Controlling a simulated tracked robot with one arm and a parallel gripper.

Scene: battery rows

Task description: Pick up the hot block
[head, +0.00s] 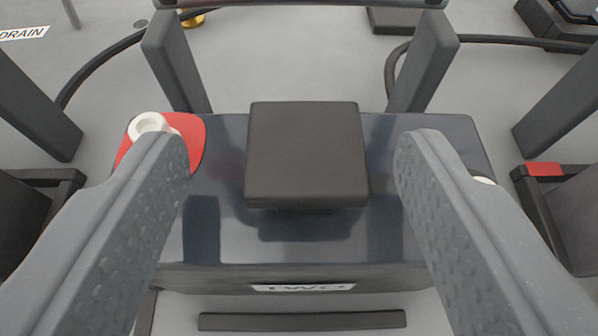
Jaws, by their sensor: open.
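A dark glossy block (215,240) with a label reading "TWO" (303,287) on its near face lies in the middle of the head view. A black square handle or cap (306,150) stands on its top. A red cover with a white round terminal (190,140) sits at its far left corner. A small pale terminal (484,181) shows at its right edge, mostly behind a finger. My gripper (289,155) is open, with one grey finger on each side of the black cap and clear gaps between. Nothing visible marks the block as hot.
Dark upright posts (176,62) stand behind the block, with others at both sides. Black cables (95,66) run over the grey floor. A dark bar (302,320) lies in front. A red-marked dark part (545,169) stands at right. A "DRAIN" label (22,34) is at upper left.

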